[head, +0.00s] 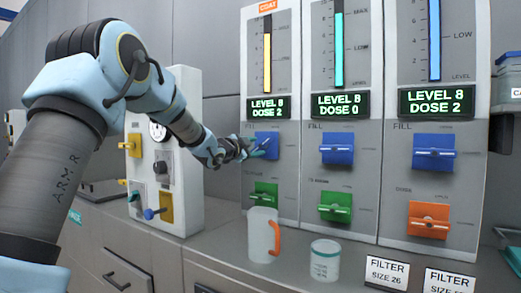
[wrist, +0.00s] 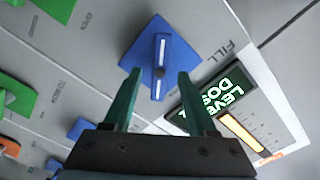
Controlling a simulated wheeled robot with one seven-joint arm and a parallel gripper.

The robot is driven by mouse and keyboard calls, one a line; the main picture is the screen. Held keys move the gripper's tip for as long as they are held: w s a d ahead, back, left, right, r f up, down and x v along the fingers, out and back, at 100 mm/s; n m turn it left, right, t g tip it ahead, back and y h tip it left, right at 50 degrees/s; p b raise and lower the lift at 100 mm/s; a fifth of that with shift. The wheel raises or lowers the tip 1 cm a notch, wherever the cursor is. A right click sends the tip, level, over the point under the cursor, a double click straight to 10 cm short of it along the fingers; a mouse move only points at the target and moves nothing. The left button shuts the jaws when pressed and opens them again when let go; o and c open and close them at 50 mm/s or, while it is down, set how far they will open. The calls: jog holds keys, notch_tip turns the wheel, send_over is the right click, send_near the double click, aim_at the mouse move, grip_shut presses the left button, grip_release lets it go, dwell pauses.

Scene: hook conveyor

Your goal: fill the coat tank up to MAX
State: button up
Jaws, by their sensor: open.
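The coat tank panel (head: 257,105), with an orange COAT label, has a yellow level bar (head: 267,62) and black above it. Its green display (head: 268,107) reads LEVEL 8, DOSE 2. Below it is the blue FILL knob (head: 270,144), partly behind my gripper (head: 246,148).
A green knob (head: 263,195) sits below the blue one. A jug with an orange handle (head: 262,235) and a white tub (head: 325,260) stand on the counter below. Two more tank panels are to the right. A white control box (head: 185,190) stands left.

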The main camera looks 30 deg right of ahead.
jog(key=v, duration=0.6)
jog(key=shift+s+a+b, duration=0.2)
jog(key=shift+a+b, duration=0.1)
jog(key=shift+b, duration=0.15)
jog(key=shift+f, duration=0.1)
